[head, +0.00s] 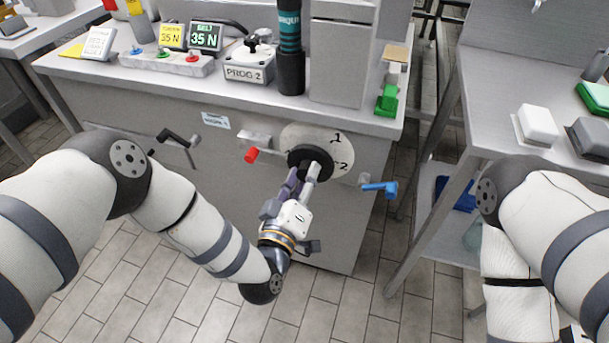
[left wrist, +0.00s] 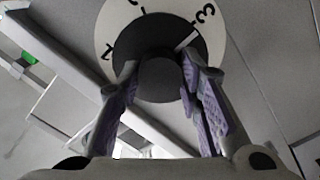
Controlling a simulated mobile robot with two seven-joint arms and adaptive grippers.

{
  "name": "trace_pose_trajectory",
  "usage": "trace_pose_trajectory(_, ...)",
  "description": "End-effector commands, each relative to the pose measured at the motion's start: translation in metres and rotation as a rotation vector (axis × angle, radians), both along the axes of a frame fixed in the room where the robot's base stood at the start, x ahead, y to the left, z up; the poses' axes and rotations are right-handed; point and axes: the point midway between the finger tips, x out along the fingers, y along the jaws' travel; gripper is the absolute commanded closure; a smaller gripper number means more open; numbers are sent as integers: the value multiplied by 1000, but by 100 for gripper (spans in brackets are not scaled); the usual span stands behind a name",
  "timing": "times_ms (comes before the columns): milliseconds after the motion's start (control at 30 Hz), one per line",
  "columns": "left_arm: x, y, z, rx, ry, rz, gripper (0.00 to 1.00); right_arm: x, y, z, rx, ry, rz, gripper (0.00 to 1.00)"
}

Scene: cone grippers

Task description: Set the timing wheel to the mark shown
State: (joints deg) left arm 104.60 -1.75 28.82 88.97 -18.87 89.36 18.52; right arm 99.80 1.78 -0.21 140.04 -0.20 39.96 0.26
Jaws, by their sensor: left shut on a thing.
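The timing wheel is a white round dial (head: 336,153) with a black knob (head: 303,153) on the front of the steel bench. The head view shows the figures 1 and 2 on the dial. In the left wrist view the dial (left wrist: 220,48) shows a 3 at upper right and a 1 at left; the top figure is cut off. A white line on the black knob (left wrist: 160,80) points up and right, near the 3. My left gripper (head: 304,180) is shut on the knob, a finger on each side. My right gripper is out of view.
A red handle (head: 251,155) and a blue lever (head: 380,188) flank the dial, with a black crank (head: 178,138) further left. On the bench stand a PROG 2 box (head: 249,65), a green display (head: 205,37) and a yellow one (head: 172,35), both reading 35 N.

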Motion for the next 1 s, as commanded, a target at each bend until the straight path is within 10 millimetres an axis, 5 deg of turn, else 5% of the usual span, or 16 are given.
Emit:
trace_pose_trajectory(700, 0, 1, 0, 64, -20, 2, 95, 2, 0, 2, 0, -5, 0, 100)
trace_pose_trajectory(733, 0, 1, 0, 64, -20, 2, 63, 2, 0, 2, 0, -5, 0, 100)
trace_pose_trajectory(800, 0, 1, 0, 64, -20, 2, 47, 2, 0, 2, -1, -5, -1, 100)
trace_pose_trajectory(1000, 0, 0, 0, 63, -20, 1, 47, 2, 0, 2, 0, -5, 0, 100)
